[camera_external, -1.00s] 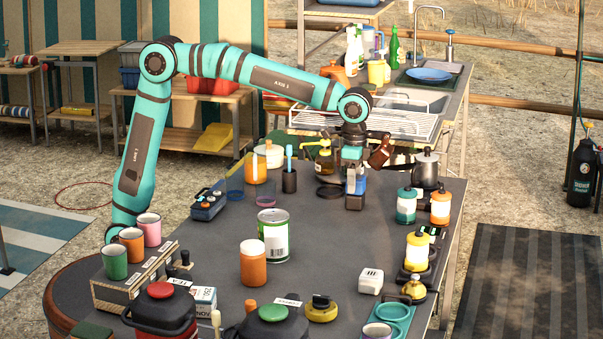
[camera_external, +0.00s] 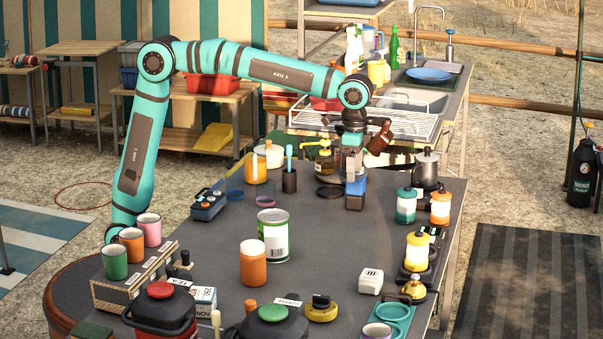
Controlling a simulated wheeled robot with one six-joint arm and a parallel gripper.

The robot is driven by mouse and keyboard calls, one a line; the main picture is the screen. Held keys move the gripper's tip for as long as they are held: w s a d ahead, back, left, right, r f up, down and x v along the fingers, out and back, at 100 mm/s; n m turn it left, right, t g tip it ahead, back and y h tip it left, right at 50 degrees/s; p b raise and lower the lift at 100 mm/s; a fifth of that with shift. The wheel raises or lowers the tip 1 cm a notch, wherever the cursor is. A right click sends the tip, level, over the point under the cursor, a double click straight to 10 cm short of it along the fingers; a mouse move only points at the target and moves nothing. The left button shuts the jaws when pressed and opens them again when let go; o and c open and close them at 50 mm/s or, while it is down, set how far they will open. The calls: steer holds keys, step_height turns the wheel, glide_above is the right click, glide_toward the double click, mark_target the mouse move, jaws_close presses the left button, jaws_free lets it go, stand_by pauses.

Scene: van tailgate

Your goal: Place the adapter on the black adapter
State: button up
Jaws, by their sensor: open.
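A small blue block (camera_external: 356,187), which looks like the adapter, sits on top of a dark block (camera_external: 355,203), which looks like the black adapter. They stand upright on the grey table towards its back right. The two appear to touch and line up, though they are too small to judge the exact fit. My gripper (camera_external: 354,175) points down directly above the blue block, with its pale fingers open at or just above its top. Any small gap between the fingertips and the block cannot be made out.
A dark ring (camera_external: 329,192) and a glass jar with a yellow top (camera_external: 325,161) are left of my gripper. A moka pot (camera_external: 426,168) and a teal-and-white canister (camera_external: 406,206) stand to the right. The table (camera_external: 335,235) is clear in front of the blocks.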

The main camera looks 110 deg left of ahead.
step_height(320, 180, up, 8)
steer(key=shift+r, duration=0.25)
steer(key=shift+s, duration=0.1)
steer(key=s+d+r+t, duration=0.2)
steer(key=s+r+t, duration=0.2)
steer(key=s, duration=0.5)
steer(key=s+d+r+t, duration=0.1)
steer(key=s+r+t, duration=0.4)
steer(key=s, duration=0.4)
steer(key=s+d+t, duration=0.2)
steer(key=s+t, duration=0.6)
steer(key=s, duration=1.2)
steer(key=shift+r, duration=0.15)
steer(key=shift+s, duration=0.1)
